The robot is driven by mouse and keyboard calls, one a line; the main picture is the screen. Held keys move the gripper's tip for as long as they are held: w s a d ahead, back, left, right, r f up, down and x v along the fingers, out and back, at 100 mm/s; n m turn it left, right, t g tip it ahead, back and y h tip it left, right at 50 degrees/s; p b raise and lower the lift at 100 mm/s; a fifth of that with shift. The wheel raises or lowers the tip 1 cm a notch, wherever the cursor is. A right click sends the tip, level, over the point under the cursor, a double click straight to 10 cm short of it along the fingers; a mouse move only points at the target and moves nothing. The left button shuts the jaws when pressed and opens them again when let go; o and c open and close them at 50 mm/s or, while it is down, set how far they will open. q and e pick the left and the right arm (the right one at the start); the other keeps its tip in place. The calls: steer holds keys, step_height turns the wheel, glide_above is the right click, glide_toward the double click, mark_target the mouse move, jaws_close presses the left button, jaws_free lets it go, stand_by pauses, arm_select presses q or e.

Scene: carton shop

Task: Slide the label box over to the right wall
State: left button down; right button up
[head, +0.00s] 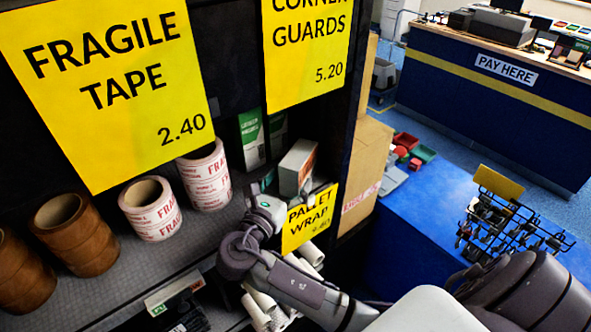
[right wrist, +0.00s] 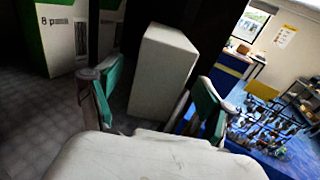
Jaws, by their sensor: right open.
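A pale carton (head: 297,168), which I take for the label box, stands upright on the shelf, towards its right end. It has a printed side with green and orange. In the right wrist view the open fingers with green pads (right wrist: 158,98) stand either side of the plain pale carton (right wrist: 162,72); contact cannot be told. The dark right wall (head: 343,120) of the shelf bay is to the carton's right, with a gap. My left gripper is not in view.
Green-and-white boxes (head: 251,138) stand behind and left of the carton. Fragile tape rolls (head: 151,208) and brown rolls (head: 75,234) stand further left. The pallet wrap sign (head: 309,218) hangs at the shelf's front edge. White rolls (head: 262,300) lie below.

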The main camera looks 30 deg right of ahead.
steer(key=v, duration=0.7)
stand_by(0.4)
